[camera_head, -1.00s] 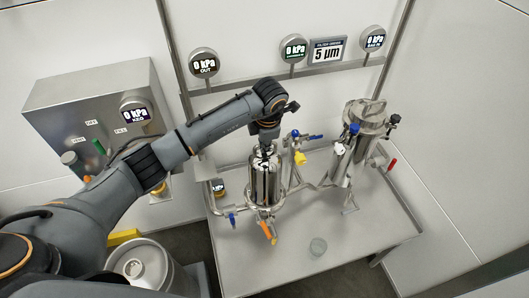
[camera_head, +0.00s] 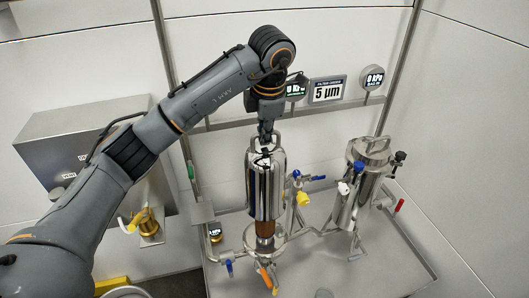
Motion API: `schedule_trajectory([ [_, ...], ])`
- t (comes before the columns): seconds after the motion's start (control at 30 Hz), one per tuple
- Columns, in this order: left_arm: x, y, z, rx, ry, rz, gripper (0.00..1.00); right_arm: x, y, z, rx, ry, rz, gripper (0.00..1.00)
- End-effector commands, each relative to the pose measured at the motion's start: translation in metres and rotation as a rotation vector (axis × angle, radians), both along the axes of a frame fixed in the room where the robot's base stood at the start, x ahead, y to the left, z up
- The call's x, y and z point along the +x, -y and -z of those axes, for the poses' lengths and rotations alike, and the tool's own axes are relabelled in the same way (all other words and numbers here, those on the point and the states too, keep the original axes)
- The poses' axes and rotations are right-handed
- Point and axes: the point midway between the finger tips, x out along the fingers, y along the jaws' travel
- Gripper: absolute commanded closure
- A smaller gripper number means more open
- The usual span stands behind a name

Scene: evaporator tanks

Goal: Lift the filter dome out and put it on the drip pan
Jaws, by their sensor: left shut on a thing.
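My left gripper (camera_head: 265,141) is shut on the top of the shiny steel filter dome (camera_head: 266,185). It holds the dome upright in the air. A brown filter cartridge (camera_head: 265,229) shows between the dome's lower edge and the round steel housing base (camera_head: 251,238). The cartridge's upper part is hidden inside the dome. A broad steel surface (camera_head: 370,262) lies under the housing; I cannot tell whether it is the drip pan. My right gripper is not in view.
A second closed steel housing (camera_head: 365,186) with a top handle stands to the right. Pipes and a blue-handled valve (camera_head: 315,177) are close to the dome's right side. Gauges and a 5 µm sign (camera_head: 326,90) hang behind. The steel surface at lower right is mostly clear.

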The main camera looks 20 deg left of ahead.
Motion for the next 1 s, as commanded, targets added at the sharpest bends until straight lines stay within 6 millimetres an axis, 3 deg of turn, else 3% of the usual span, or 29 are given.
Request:
schedule_trajectory([
  [0.2, 0.0, 0.0, -0.012, -0.001, 0.004, -0.001, 1.0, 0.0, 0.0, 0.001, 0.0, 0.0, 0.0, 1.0],
  [1.0, 0.001, 0.0, -0.022, -0.002, 0.004, -0.002, 1.0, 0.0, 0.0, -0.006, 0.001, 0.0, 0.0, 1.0],
])
